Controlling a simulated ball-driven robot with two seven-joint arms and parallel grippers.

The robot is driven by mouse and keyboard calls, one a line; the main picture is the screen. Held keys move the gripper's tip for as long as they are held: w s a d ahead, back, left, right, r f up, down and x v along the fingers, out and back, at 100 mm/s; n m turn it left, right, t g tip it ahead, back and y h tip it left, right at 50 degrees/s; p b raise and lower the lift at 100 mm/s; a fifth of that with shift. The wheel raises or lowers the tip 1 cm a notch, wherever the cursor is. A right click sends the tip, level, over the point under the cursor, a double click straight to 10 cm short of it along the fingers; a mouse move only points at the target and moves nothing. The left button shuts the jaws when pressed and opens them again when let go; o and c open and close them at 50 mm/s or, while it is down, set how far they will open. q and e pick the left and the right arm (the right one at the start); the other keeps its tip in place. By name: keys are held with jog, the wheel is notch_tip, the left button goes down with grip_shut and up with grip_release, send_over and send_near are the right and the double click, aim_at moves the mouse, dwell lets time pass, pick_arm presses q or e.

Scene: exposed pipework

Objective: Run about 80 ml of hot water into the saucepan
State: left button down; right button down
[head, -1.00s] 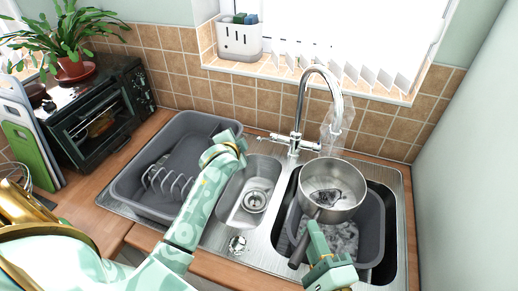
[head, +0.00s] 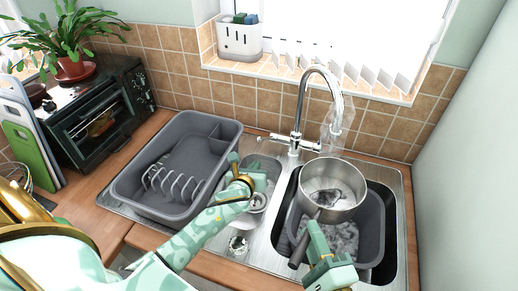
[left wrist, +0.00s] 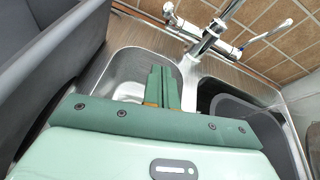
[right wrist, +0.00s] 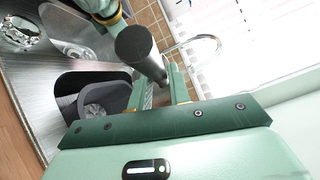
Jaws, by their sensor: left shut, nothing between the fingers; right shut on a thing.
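The steel saucepan (head: 346,207) is held over the right-hand sink bowl, below the tap's spout. My right gripper (head: 316,232) is shut on its dark handle (head: 299,250); the handle also shows in the right wrist view (right wrist: 138,50). The chrome tap (head: 297,125) has a lever on each side; they also show beside the tap body in the left wrist view (left wrist: 208,42). A clear, faint patch hangs around the spout; I cannot tell its flow. The pan's inside shows a dark patch; the water level is unclear. My left gripper (head: 234,160) is shut and empty over the small middle bowl, apart from the tap.
A grey dish rack (head: 130,188) stands left of the middle bowl. A grey basin (head: 373,232) sits in the right bowl under the pan. A black toaster oven (head: 100,115) stands at the back left. A tiled wall (head: 240,93) is behind the tap.

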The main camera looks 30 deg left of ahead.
aim_at(268, 138)
jog(key=shift+r, duration=0.1)
pick_arm(q)
jog(key=w+a+r, duration=0.1)
jog(key=w+a, duration=0.1)
jog(key=w, duration=0.4)
jog(key=shift+a+r, duration=0.15)
jog(key=shift+r, duration=0.2)
jog(key=shift+w, duration=0.1)
